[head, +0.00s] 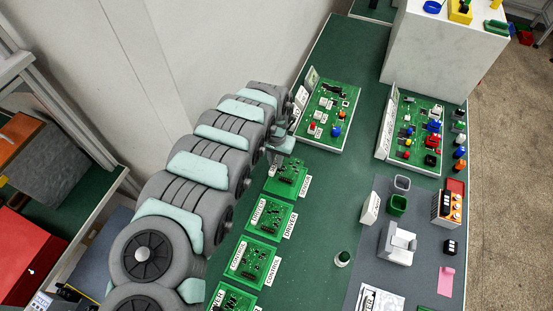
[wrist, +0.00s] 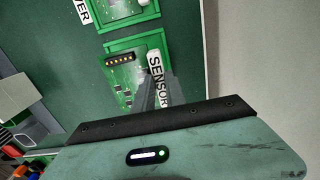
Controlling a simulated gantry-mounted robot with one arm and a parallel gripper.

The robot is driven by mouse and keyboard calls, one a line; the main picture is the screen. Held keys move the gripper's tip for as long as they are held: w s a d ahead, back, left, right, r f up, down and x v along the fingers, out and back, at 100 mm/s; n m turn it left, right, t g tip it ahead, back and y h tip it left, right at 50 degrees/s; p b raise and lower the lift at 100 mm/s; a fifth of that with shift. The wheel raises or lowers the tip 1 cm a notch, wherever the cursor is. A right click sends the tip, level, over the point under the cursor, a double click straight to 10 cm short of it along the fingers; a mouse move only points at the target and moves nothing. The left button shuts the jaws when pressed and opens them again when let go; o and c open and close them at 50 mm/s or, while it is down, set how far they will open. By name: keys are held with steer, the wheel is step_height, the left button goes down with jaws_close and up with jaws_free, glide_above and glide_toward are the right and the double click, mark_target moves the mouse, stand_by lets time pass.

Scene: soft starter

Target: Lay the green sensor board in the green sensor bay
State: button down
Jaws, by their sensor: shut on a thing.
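The green sensor board (wrist: 122,82), with a row of gold contacts, is held at its edge by my gripper (wrist: 158,92). In the wrist view it lies over the green-framed sensor bay (wrist: 136,43), a little turned against the frame. I cannot tell whether it touches the bay floor or hangs just above. A white SENSOR label (wrist: 155,66) is beside it, partly covered by the fingers. In the head view my gripper (head: 274,159) is at the top edge of the board (head: 287,176); the fingertips are small and partly hidden by my arm.
Below the sensor bay in the head view are boards labelled DRIVER (head: 268,217) and CONTROL (head: 252,262). Two populated green boards (head: 331,115) (head: 417,128) stand farther back. A grey mat (head: 370,262) with loose parts lies right. Green table between is mostly clear.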

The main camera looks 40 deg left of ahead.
steer(key=shift+f+b, duration=2.35)
steer(key=shift+f, duration=0.25)
steer(key=shift+f+b, duration=0.35)
steer(key=shift+f, duration=0.4)
steer(key=c, duration=1.3)
jaws_free()
step_height(320, 180, up, 11)
steer(key=shift+f+p, duration=0.1)
steer(key=shift+p, duration=0.5)
steer(key=shift+w, duration=0.1)
